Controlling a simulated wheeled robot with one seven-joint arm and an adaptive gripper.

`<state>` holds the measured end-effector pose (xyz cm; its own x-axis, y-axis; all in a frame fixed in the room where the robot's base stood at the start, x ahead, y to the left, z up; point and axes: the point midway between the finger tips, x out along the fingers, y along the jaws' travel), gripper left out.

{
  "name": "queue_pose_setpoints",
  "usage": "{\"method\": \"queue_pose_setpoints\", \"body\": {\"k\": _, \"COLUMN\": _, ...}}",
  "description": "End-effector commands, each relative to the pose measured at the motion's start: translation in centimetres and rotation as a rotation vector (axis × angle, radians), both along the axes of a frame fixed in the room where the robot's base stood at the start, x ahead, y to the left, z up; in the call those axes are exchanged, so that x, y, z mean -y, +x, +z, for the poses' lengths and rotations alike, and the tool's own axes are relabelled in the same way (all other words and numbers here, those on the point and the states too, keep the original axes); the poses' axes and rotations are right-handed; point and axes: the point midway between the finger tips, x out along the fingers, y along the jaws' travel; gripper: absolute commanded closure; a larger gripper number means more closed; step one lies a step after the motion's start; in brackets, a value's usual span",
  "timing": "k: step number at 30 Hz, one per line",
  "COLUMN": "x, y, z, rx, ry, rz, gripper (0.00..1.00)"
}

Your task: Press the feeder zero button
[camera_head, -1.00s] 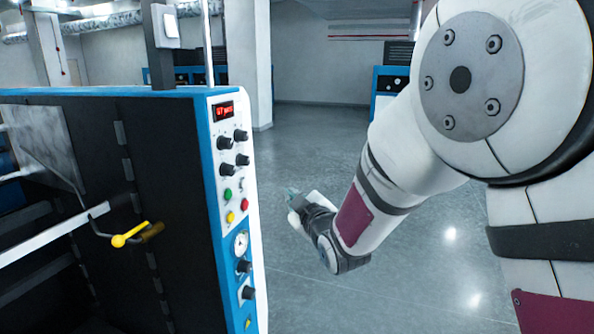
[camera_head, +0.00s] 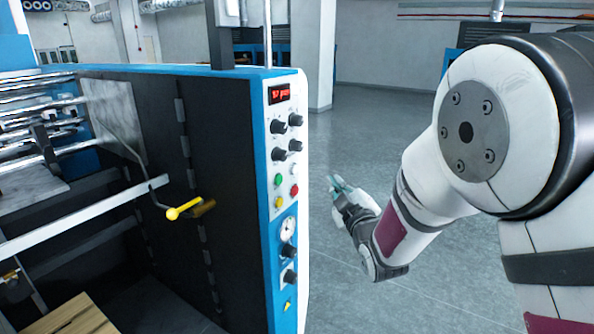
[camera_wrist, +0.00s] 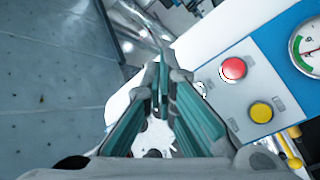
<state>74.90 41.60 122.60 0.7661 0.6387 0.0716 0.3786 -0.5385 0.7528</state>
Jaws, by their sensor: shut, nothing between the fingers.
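The control panel (camera_head: 283,150) is on the near end of the blue and white machine. In the head view it carries a green button (camera_head: 278,181), a yellow button (camera_head: 278,202), a red button (camera_head: 294,190) and a small white one (camera_head: 291,177). I cannot read which is the feeder zero. My gripper (camera_head: 336,183) is to the right of the panel, apart from it, shut and empty. In the wrist view my gripper's teal fingers (camera_wrist: 163,78) have the red button (camera_wrist: 233,69) and yellow button (camera_wrist: 261,112) to their right. The fingers hide part of the panel.
Above the buttons are black knobs (camera_head: 279,126) and a red display (camera_head: 279,94); below is a dial gauge (camera_head: 288,227). A yellow-handled crank (camera_head: 184,210) sticks out at the machine's open side. The grey floor (camera_head: 380,130) right of the machine is clear.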

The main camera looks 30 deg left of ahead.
Motion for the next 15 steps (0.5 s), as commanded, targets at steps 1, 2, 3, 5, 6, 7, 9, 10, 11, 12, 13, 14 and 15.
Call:
{"method": "queue_pose_setpoints", "body": {"k": 1, "x": -0.8, "y": 0.0, "z": -0.1, "rx": 0.0, "ry": 0.001, "rz": 0.003, "gripper": 1.0}}
{"method": "queue_pose_setpoints", "body": {"k": 2, "x": -1.2, "y": 0.1, "z": -0.1, "rx": 0.001, "ry": 0.001, "rz": 0.003, "gripper": 1.0}}
{"method": "queue_pose_setpoints", "body": {"k": 3, "x": -1.7, "y": 0.1, "z": -0.1, "rx": 0.001, "ry": 0.0, "rz": 0.004, "gripper": 1.0}}
{"method": "queue_pose_setpoints", "body": {"k": 5, "x": -2.5, "y": 0.2, "z": -0.1, "rx": 0.0, "ry": 0.001, "rz": 0.003, "gripper": 1.0}}
{"method": "queue_pose_setpoints", "body": {"k": 6, "x": -3.1, "y": 0.2, "z": -0.1, "rx": 0.0, "ry": 0.001, "rz": 0.003, "gripper": 1.0}}
{"method": "queue_pose_setpoints", "body": {"k": 7, "x": -3.5, "y": 0.3, "z": -0.1, "rx": 0.0, "ry": 0.001, "rz": 0.003, "gripper": 1.0}}
{"method": "queue_pose_setpoints", "body": {"k": 9, "x": -4.4, "y": 0.4, "z": -0.1, "rx": 0.0, "ry": 0.001, "rz": 0.003, "gripper": 1.0}}
{"method": "queue_pose_setpoints", "body": {"k": 10, "x": -4.8, "y": 0.4, "z": -0.1, "rx": 0.001, "ry": 0.001, "rz": 0.003, "gripper": 1.0}}
{"method": "queue_pose_setpoints", "body": {"k": 11, "x": -5.1, "y": 0.4, "z": -0.1, "rx": 0.0, "ry": 0.0, "rz": 0.003, "gripper": 1.0}}
{"method": "queue_pose_setpoints", "body": {"k": 12, "x": -5.5, "y": 0.5, "z": -0.1, "rx": -0.001, "ry": 0.001, "rz": 0.001, "gripper": 1.0}}
{"method": "queue_pose_setpoints", "body": {"k": 13, "x": -5.8, "y": 0.5, "z": -0.1, "rx": 0.0, "ry": 0.001, "rz": 0.001, "gripper": 1.0}}
{"method": "queue_pose_setpoints", "body": {"k": 14, "x": -6.0, "y": 0.5, "z": -0.1, "rx": 0.0, "ry": 0.001, "rz": 0.001, "gripper": 1.0}}
{"method": "queue_pose_setpoints", "body": {"k": 15, "x": -6.4, "y": 0.5, "z": -0.1, "rx": -0.001, "ry": 0.001, "rz": 0.001, "gripper": 1.0}}
